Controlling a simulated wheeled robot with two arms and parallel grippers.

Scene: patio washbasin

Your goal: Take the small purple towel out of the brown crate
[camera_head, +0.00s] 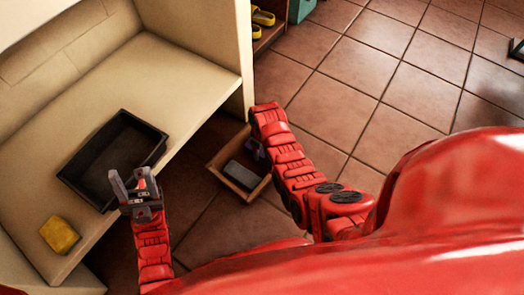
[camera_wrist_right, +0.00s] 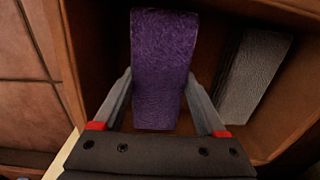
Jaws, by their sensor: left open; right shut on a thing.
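The small purple towel (camera_wrist_right: 160,65) stands between the fingers of my right gripper (camera_wrist_right: 159,88), which is shut on it. A bit of the towel (camera_head: 256,150) also shows in the head view, beside my right arm. The towel is within the walls of the brown crate (camera_wrist_right: 75,50), which sits on the floor in the head view (camera_head: 226,183). My right gripper's fingers are mostly hidden in the head view. My left gripper (camera_head: 134,184) is open and empty, over the near edge of the black tray.
A grey block-like thing (camera_wrist_right: 255,78) lies in the crate beside the towel; it also shows in the head view (camera_head: 242,175). The black tray (camera_head: 112,158) and a yellow sponge-like block (camera_head: 60,234) rest on the beige bench (camera_head: 190,85). Tiled floor (camera_head: 370,65) beyond the crate is clear.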

